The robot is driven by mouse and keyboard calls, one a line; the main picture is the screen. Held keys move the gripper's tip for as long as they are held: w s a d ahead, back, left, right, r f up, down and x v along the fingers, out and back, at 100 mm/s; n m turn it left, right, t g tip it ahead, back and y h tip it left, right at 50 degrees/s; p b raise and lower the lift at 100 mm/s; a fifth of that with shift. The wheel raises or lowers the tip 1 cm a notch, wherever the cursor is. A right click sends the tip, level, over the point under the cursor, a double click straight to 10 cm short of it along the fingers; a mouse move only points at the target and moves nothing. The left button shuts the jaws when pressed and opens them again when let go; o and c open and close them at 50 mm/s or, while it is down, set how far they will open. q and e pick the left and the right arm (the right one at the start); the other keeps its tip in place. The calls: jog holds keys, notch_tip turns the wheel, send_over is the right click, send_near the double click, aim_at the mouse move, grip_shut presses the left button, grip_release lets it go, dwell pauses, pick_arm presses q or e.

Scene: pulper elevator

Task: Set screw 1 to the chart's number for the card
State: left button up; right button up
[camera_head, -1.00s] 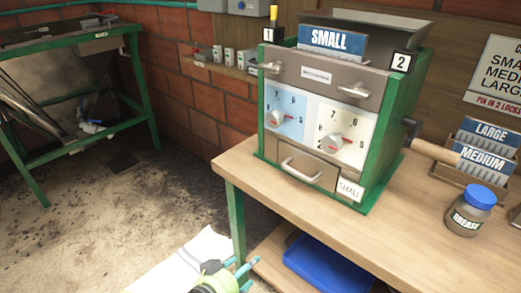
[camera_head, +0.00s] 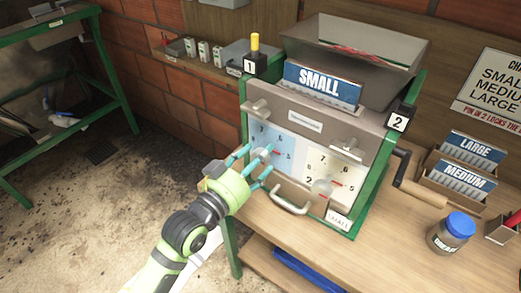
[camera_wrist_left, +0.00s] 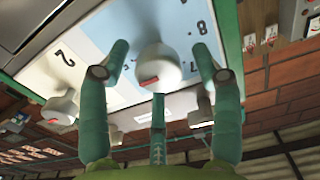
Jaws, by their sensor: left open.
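The pulper (camera_head: 318,130) stands on the bench with a blue SMALL card (camera_head: 319,83) on top. The block marked 1 (camera_head: 249,66) is at its upper left and holds a yellow pin. Below it is the blue dial with a pale knob (camera_head: 262,153), also large in the left wrist view (camera_wrist_left: 156,68). My right gripper is not in view.
The white dial (camera_head: 333,172) is right of the blue one, above a drawer handle (camera_head: 289,204). A crank (camera_head: 421,192) sticks out right. MEDIUM (camera_head: 463,177) and LARGE (camera_head: 475,149) cards and a blue-lidded jar (camera_head: 451,233) stand on the bench at right.

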pick_arm(q)
jog(key=shift+w+d, duration=0.3)
jog(key=shift+w, duration=0.2)
jog(key=shift+c, duration=0.4)
jog(key=c, duration=1.1)
jog(key=shift+o, duration=0.2)
jog(key=shift+r, duration=0.2)
